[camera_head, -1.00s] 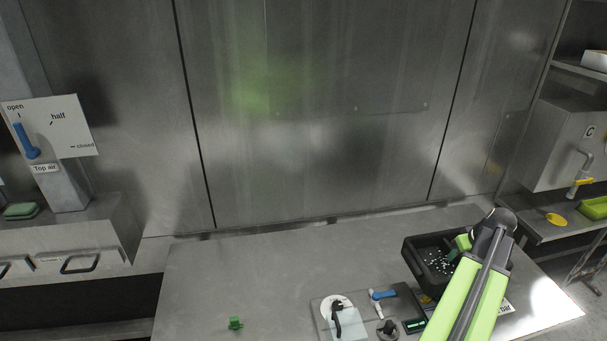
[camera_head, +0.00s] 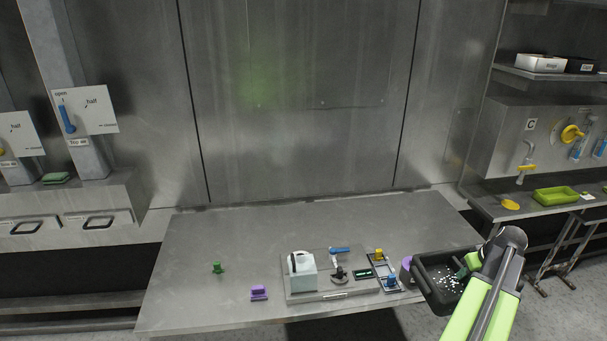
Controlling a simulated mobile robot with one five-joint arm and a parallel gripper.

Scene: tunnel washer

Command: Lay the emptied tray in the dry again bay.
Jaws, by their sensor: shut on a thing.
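A black tray (camera_head: 429,285) with small white bits in it shows at the lower right. My gripper (camera_head: 466,269) is shut on the tray's right side, and my lime-green arm hides part of that side. The tray is at the right end of the steel table, in front of a purple round thing (camera_head: 407,269). I cannot tell from this view whether it is lifted or touches the table. No bay with a readable "dry again" label shows.
At right, a bench holds a green tray (camera_head: 556,195) and a yellow disc (camera_head: 510,204); a shelf above holds a white bin (camera_head: 540,63).

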